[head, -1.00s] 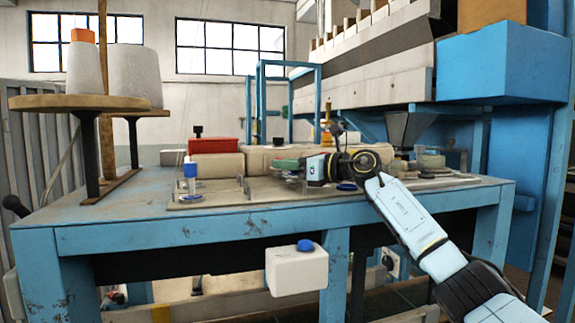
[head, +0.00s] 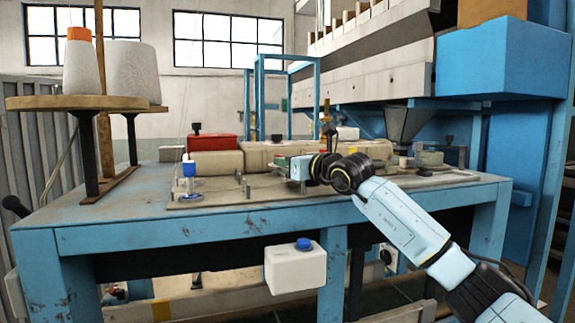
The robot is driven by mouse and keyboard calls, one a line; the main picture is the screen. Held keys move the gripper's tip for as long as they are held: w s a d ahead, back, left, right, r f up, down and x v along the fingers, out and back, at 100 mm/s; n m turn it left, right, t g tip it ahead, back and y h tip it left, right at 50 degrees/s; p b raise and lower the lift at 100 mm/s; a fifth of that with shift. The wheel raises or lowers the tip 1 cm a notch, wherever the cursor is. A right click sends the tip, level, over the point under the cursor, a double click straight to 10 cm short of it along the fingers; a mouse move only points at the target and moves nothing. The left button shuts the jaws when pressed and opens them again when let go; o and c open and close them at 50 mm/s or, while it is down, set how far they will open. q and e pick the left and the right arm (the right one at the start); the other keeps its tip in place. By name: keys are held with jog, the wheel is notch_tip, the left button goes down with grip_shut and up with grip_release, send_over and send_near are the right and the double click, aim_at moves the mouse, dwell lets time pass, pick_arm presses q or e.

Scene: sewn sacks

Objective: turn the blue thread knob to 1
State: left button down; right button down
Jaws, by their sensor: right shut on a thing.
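My right gripper (head: 293,168) reaches in from the right, low over the metal plate (head: 225,198) on the blue table. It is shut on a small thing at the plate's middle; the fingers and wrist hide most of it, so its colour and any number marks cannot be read. A bit of green shows just behind the fingertips. A blue-capped white post (head: 189,170) stands upright on the left of the plate, apart from the gripper, with a blue disc (head: 190,197) at its foot. I cannot tell whether either is the blue thread knob. My left gripper is not in view.
Beige blocks (head: 215,164) and a red box (head: 212,143) stand behind the plate. Small upright pins (head: 247,191) are left of the gripper. Thread cones (head: 133,72) stand on a wooden stand at left. A white box with a blue button (head: 296,269) hangs at the front edge.

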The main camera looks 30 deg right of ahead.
jog(key=shift+f, duration=0.1)
jog(key=c, duration=1.2)
grip_release()
jog(key=shift+c, duration=0.2)
jog(key=s+b, duration=0.1)
jog(key=s, duration=0.3)
jog(key=s+d+b, duration=0.1)
jog(key=s+b, duration=0.1)
jog(key=s, duration=0.2)
jog(key=s+b, duration=0.2)
jog(key=s, duration=0.2)
jog(key=shift+s+d, duration=0.15)
jog(key=shift+d, duration=0.25)
jog(key=shift+s+b, duration=0.35)
jog(key=shift+s, duration=0.2)
